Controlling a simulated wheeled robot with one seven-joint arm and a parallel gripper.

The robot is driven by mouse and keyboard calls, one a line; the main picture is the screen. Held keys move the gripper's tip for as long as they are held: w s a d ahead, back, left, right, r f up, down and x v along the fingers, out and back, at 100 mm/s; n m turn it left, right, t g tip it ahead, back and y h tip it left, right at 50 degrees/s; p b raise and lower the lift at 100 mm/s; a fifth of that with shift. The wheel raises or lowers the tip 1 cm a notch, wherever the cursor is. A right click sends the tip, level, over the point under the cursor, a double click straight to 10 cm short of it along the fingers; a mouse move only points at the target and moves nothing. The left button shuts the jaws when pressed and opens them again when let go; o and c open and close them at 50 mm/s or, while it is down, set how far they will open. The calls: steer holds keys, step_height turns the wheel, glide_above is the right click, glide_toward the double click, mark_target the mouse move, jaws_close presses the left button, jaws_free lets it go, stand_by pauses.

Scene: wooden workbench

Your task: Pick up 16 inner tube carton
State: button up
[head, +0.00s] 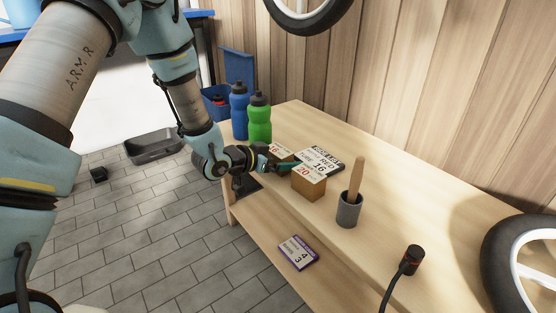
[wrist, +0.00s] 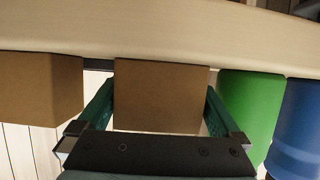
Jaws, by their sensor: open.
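The carton marked 16 (head: 281,149) stands on the workbench, partly hidden behind my gripper (head: 284,164). A second brown carton marked 20 (head: 309,187) stands to its right, nearer the front edge. In the wrist view, a plain brown carton face (wrist: 162,95) lies between the two green fingers of my open gripper (wrist: 160,100); by its place beside the green bottle it appears to be the 16 carton. I cannot tell whether the fingers touch it. The 20 carton (wrist: 40,88) is left of the fingers there.
A black-and-white card reading RED TUBE 16 (head: 322,160) is by the 20 carton. Green (head: 259,120) and blue (head: 239,110) bottles stand behind the cartons. A grey cup with a wooden handle (head: 348,210) stands right. A purple-edged box (head: 298,252) lies on the lower shelf.

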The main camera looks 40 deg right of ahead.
steer(key=c, duration=1.1)
steer(key=shift+c, duration=0.2)
steer(key=shift+r, duration=0.1)
